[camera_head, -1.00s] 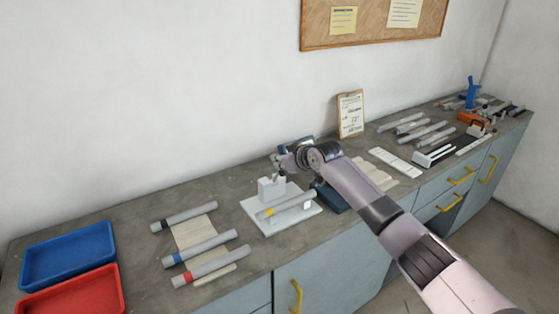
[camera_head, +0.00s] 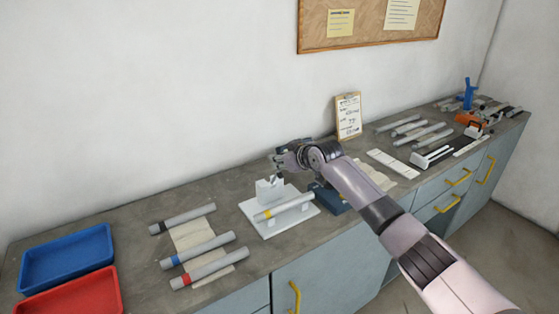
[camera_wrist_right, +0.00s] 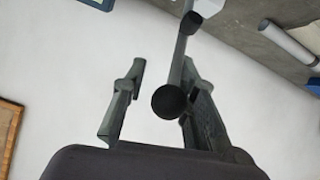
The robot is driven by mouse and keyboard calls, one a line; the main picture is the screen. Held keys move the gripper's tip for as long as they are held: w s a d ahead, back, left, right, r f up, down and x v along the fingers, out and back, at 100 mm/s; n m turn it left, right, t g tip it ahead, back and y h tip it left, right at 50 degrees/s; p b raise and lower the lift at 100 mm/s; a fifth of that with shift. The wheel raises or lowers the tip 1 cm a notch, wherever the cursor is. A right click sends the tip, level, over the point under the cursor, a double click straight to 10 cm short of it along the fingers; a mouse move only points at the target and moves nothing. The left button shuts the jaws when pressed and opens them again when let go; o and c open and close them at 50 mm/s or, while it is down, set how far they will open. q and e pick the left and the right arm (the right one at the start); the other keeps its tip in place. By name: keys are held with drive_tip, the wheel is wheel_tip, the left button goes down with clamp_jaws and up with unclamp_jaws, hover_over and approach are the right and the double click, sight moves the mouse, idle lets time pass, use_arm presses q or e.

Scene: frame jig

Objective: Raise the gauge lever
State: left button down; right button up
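The gauge is a white base plate (camera_head: 281,229) with an upright white block (camera_head: 267,190) and a grey tube with a yellow band (camera_head: 287,207) lying across it. My right gripper (camera_head: 279,160) is above and just behind the block. In the right wrist view the gauge lever (camera_wrist_right: 176,66) is a thin grey rod running from a dark pivot to a round black knob (camera_wrist_right: 171,101). The fingers of my right gripper (camera_wrist_right: 166,78) stand apart on either side of the lever, which lies closer to the right finger. Contact cannot be told. My left gripper is out of view.
Several banded tubes (camera_head: 205,255) lie left of the gauge, near a blue tray (camera_head: 66,258) and a red tray (camera_head: 75,295). A clipboard (camera_head: 348,117) leans on the wall behind. More tubes and tools lie right along the counter (camera_head: 150,200).

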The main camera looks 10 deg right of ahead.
drive_tip(key=shift+f, duration=0.1)
drive_tip(key=shift+s+a, duration=0.1)
drive_tip(key=shift+a, duration=0.05)
drive_tip(key=shift+s, duration=0.15)
drive_tip(key=v, duration=1.1)
drive_tip(key=shift+s+d+r, duration=0.25)
drive_tip(key=shift+c, duration=0.3)
